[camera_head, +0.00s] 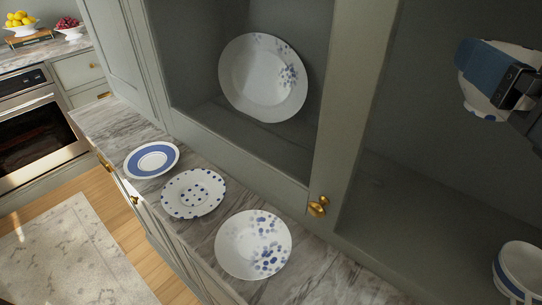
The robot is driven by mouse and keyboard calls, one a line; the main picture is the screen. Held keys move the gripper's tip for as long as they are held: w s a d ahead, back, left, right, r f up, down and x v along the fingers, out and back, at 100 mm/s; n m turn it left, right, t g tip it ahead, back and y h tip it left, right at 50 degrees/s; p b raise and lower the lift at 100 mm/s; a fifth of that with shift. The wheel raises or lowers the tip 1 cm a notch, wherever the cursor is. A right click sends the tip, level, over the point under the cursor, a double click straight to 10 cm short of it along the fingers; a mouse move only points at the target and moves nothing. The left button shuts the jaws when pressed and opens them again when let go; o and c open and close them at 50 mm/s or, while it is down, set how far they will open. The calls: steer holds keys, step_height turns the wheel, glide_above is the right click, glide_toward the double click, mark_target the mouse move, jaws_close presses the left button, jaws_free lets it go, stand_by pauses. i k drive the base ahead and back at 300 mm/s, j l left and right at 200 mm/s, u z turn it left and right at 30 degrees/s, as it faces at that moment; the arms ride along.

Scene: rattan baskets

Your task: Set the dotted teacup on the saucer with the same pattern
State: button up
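The dotted teacup (478,101) is white with blue dots near its lower edge and hangs in the air at the upper right, inside the right cabinet opening. My gripper (490,72) is shut on it; a blue finger covers much of its side. The dotted saucer (193,193), white with small blue dots and a wavy rim, lies on the marble counter, well left of and below the cup. Nothing stands on it.
A blue-banded saucer (151,160) and a floral saucer (253,245) flank the dotted one. A blue-banded cup (520,271) stands at lower right. A large floral plate (263,78) leans in the left cabinet opening. A cabinet post (352,110) stands between the openings.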

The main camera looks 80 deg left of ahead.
mark_target(191, 199)
steer(key=l+u, duration=0.5)
steer(key=l, duration=0.5)
steer(key=u, duration=0.1)
steer(key=j+u, duration=0.3)
steer(key=i+j+u, duration=0.15)
steer(key=j+u, duration=0.2)
steer(key=i+j+u, duration=0.1)
steer(key=j+u, duration=0.2)
steer(key=i+j+u, duration=0.4)
steer(key=j+u, duration=0.2)
steer(key=j, duration=0.1)
